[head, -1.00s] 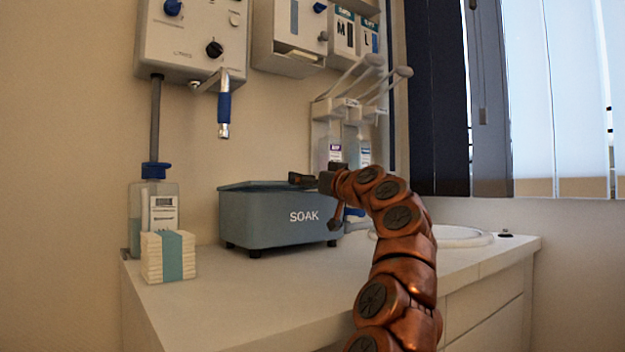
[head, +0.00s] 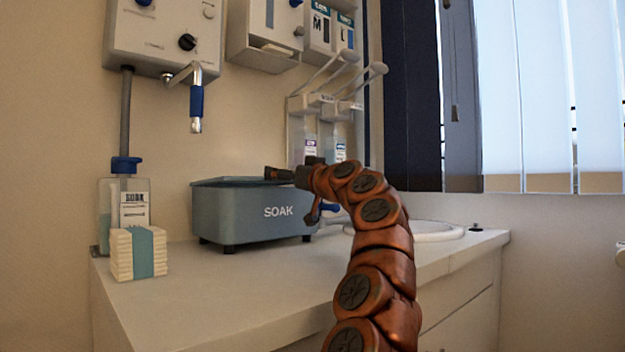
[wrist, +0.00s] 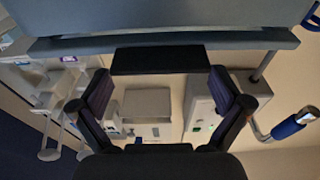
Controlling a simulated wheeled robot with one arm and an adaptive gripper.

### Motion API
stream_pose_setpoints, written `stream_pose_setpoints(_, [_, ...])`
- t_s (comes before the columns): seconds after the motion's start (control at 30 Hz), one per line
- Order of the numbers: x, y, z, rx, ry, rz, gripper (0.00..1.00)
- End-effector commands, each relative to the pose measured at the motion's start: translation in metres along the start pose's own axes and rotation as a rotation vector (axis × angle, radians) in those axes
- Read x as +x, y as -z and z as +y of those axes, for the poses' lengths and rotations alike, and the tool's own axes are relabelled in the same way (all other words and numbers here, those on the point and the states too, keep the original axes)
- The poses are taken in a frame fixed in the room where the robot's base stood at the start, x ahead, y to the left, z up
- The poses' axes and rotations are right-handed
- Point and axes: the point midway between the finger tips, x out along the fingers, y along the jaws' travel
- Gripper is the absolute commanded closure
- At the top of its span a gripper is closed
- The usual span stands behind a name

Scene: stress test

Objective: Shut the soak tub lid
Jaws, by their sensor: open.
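The soak tub (head: 245,215) is a blue-grey box marked SOAK, standing on small dark feet on the counter. Its lid (head: 222,183) lies low and nearly level over the tub; whether it is fully seated I cannot tell. My gripper (head: 277,173) is at the right part of the lid, level with its top; contact is not clear. In the wrist view my gripper (wrist: 160,73) has its fingers spread apart. A black bar lies between the fingertips and that surface.
On the counter (head: 210,300), a bottle with a blue cap (head: 122,205) and a banded white stack (head: 138,253) stand left of the tub. A round basin (head: 435,231) is behind my arm. Dispensers (head: 335,115) hang on the wall above. The front counter is clear.

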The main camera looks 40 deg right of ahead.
Motion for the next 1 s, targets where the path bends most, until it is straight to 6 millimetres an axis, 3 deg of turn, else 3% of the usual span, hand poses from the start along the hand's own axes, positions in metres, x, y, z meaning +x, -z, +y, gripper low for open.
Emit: stream_pose_setpoints(1.0, [-0.047,-0.001,0.001,-0.002,0.003,0.001,0.00])
